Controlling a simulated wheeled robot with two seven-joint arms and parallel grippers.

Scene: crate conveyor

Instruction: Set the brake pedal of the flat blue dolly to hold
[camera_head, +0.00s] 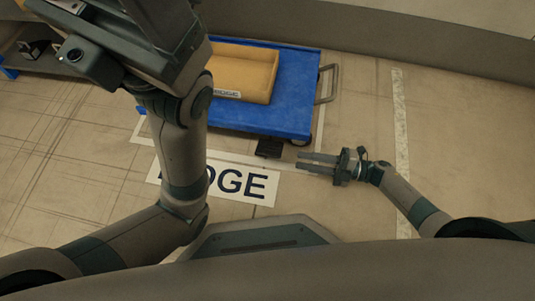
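The flat blue dolly (290,105) stands at the top middle, with a metal handle (329,84) on its right end. A small dark pedal (269,148) sticks out low at its near edge, close to the floor. I cannot tell whether the pedal is up or down. My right gripper (299,161) is open and empty, its two fingers pointing left. Its fingertips are just right of the pedal and a little nearer to me, apart from it in the picture. My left arm rises across the left side; its wrist (90,58) is at the top left and its fingers do not show.
A yellow-orange crate (270,72) with a label rests on the dolly. A floor sign ending in "DGE" (250,186) lies in front, partly hidden by my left arm. Dark items stand at the far left. A low wall (430,40) runs behind; floor to the right is clear.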

